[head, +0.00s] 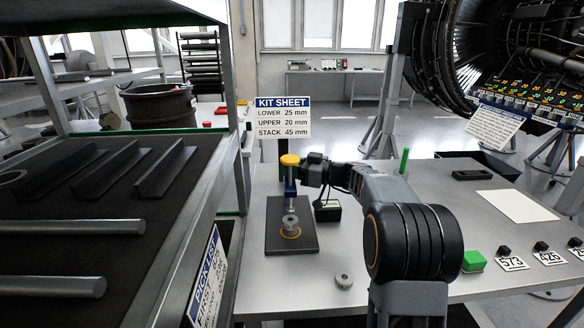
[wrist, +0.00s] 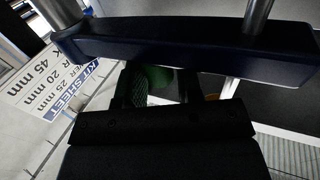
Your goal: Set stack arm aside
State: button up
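A small fixture stands on the bench, with a dark base plate (head: 303,242) and metal rings (head: 291,226) stacked on it. Above the rings is a dark blue arm (head: 290,190) with a yellow cap (head: 290,160) and a metal rod below it. My gripper (head: 303,172) is at the cap and blue arm, from the right; its fingertips are hidden or too small to tell. In the wrist view a dark blue bar (wrist: 190,48), which looks like this arm, crosses the top with two metal rods. Black gripper parts (wrist: 160,135) fill the bottom. Whether they grip is unclear.
The kit sheet (head: 283,118) stands behind the fixture. A loose metal ring (head: 344,281) lies front right of the base plate. A green block (head: 474,261) and number tags (head: 513,264) line the right front. A dark shelf rack (head: 95,190) stands left. A white sheet (head: 517,206) lies right.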

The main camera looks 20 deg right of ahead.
grip_shut()
